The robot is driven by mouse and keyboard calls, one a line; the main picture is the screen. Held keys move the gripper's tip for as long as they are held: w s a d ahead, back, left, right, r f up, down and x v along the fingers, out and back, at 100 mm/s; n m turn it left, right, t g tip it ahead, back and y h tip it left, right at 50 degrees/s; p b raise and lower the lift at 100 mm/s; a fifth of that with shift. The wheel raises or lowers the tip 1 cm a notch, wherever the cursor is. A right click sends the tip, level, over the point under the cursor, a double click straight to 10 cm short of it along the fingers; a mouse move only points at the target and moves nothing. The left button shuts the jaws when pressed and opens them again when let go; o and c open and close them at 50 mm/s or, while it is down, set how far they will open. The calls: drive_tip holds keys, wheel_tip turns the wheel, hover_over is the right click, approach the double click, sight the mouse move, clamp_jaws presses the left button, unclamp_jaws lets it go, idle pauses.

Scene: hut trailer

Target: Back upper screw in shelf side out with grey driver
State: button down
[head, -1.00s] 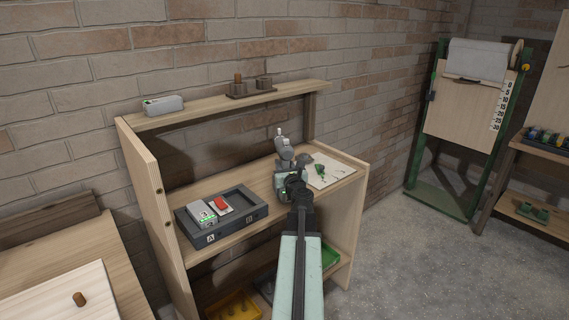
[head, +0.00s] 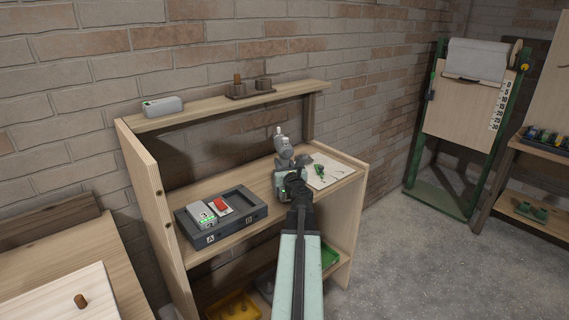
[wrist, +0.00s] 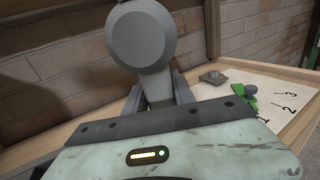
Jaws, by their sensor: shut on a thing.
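A grey driver (head: 283,150) stands above the shelf's middle board, held in my gripper (head: 290,168). In the wrist view the driver (wrist: 143,35) fills the upper middle, its round grey end towards the camera. My gripper (wrist: 158,92) is shut on its narrower part. The shelf side (head: 148,190) is the upright wooden panel at the left of the shelf unit, well to the left of my gripper. Small dark spots show on its face and may be screws, too small to tell. The driver's tip cannot be made out.
A dark tray (head: 192,237) with a grey block and a red piece lies on the middle board. A white numbered card (head: 335,176) with green pieces lies right of my gripper. The top board (head: 210,104) runs above. A wooden table (head: 110,240) stands left.

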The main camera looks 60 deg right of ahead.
sight(281, 136)
wheel_tip(281, 136, up, 9)
drive_tip(key=p, duration=0.8)
drive_tip(key=shift+r+p, duration=0.2)
drive_tip(key=shift+p, duration=0.1)
drive_tip(key=shift+f, duration=0.1)
